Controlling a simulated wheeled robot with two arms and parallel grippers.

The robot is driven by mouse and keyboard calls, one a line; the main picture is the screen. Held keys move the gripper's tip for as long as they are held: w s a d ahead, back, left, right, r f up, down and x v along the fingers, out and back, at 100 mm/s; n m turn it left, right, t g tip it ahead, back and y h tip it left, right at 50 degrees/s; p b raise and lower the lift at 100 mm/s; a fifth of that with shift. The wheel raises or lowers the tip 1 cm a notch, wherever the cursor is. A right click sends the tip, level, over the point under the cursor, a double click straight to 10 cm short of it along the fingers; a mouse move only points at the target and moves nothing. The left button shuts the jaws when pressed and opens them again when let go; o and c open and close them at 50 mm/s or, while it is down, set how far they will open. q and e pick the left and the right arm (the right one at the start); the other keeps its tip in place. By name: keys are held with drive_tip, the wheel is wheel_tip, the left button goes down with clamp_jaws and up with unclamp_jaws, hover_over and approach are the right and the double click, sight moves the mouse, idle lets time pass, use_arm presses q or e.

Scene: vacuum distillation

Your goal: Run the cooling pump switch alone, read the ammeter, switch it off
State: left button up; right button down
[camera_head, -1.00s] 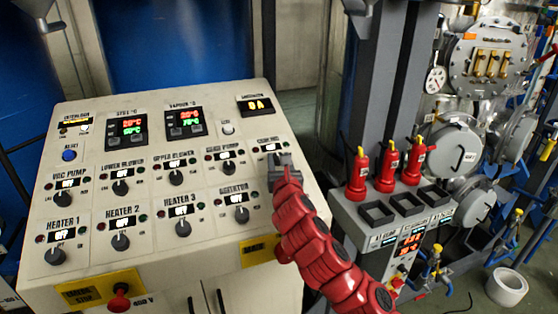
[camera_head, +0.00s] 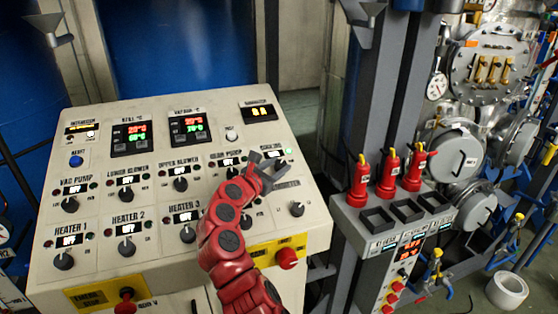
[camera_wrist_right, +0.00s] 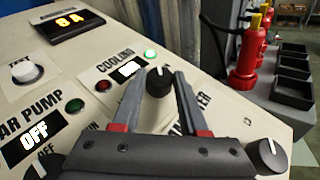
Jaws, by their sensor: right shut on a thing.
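The control panel (camera_head: 60,205) carries rows of labelled black knobs. The cooling pump knob (camera_wrist_right: 159,84) sits between my right gripper's (camera_head: 267,160) fingers, which are shut on it; the wrist view shows one finger at each side (camera_wrist_right: 160,76). Its green lamp (camera_wrist_right: 151,54) is bright, and its red lamp (camera_wrist_right: 103,85) is dark. Its small display (camera_wrist_right: 129,69) is lit, but I cannot read it surely. The ammeter (camera_head: 258,111) at the panel's top right shows yellow digits that look like 8 A. My left gripper is not in view.
The neighbouring gear pump display (camera_wrist_right: 33,136) reads OFF. Other switch displays, such as the vac pump's (camera_head: 72,190), also look OFF. Red emergency-type buttons (camera_head: 286,258) stick out at the panel's front.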

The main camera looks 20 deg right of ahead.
drive_tip(key=shift+w+r+m+g+h+p, duration=0.1)
drive_tip(key=shift+m+g+h+p, duration=0.4)
drive_tip(key=shift+m+g, duration=0.65)
drive_tip(key=shift+w+a+r+m+g+h, duration=0.1)
drive_tip(key=shift+m+g+h, duration=0.2)
drive_tip(key=shift+m+g, duration=0.5)
drive_tip(key=shift+g, duration=0.35)
drive_tip(key=shift+c, duration=2.2)
unclamp_jaws()
